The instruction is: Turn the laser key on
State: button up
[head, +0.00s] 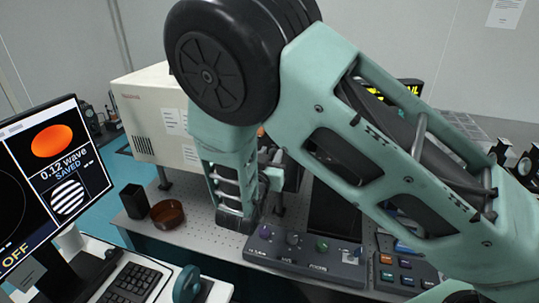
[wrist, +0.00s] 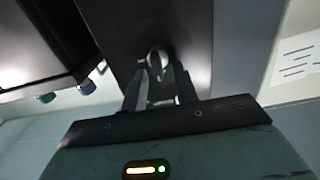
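The laser key (wrist: 157,59) shows in the wrist view as a small, rounded silver piece on a dark grey panel (wrist: 135,28). My gripper (wrist: 160,75) is in front of this panel. Its two fingers are apart, with the key between or just beyond their tips. I cannot tell whether either finger touches the key. I cannot read the key's on or off position. In the head view my arm covers the key and most of the gripper.
A beige box (head: 150,110) stands behind my arm on the perforated table (head: 180,240). A control box with coloured knobs (head: 305,255), a brown dish (head: 167,213) and a black cup (head: 134,201) are near its front. A monitor (head: 55,170) stands at left, reading OFF.

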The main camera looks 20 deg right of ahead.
grip_shut()
